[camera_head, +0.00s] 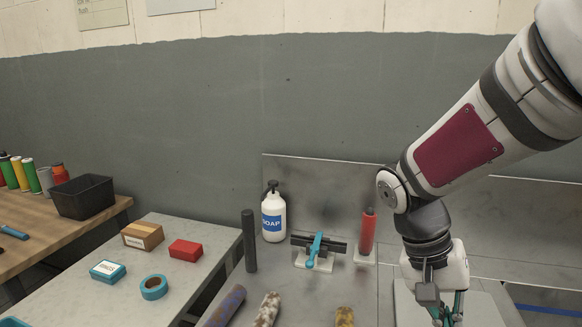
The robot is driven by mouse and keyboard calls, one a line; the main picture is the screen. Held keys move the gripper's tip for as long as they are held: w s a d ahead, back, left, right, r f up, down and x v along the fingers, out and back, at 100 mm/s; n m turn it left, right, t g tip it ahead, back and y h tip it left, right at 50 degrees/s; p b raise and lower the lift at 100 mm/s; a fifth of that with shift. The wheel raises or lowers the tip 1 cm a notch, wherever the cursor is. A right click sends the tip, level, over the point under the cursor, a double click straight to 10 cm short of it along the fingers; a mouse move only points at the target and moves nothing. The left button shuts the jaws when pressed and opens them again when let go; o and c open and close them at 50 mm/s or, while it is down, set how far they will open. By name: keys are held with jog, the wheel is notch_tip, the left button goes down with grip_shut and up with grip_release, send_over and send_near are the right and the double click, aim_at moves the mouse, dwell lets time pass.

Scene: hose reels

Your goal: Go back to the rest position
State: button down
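My gripper (446,314) is at the bottom right, pointing down over a light panel on the grey metal bench (370,290). The frame's lower edge cuts off its fingertips, so I cannot tell whether it is open or shut or holds anything. My arm comes in from the upper right and bends down to it. A red cylinder (367,232) stands upright on a white base left of the gripper, apart from it. A teal-handled device (315,250) on a white base is farther left. No hose reel is clearly visible.
A soap bottle (273,215) and a dark upright rod (249,240) stand at the bench's left. Mottled cylinders (268,309) are at its front. A grey table (190,285) holds small boxes and blue tape (153,287). A black bin (83,196) is on the wooden table.

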jog(key=s+a+r+n+t+y, duration=0.4)
jog(key=s+a+r+n+t, duration=0.1)
jog(key=s+r+n+t, duration=0.1)
notch_tip(320, 180, up, 3)
jog(key=shift+s+f+t, duration=0.15)
jog(key=shift+s+t, duration=0.65)
jog(key=shift+s, duration=0.3)
jog(key=shift+d, duration=0.2)
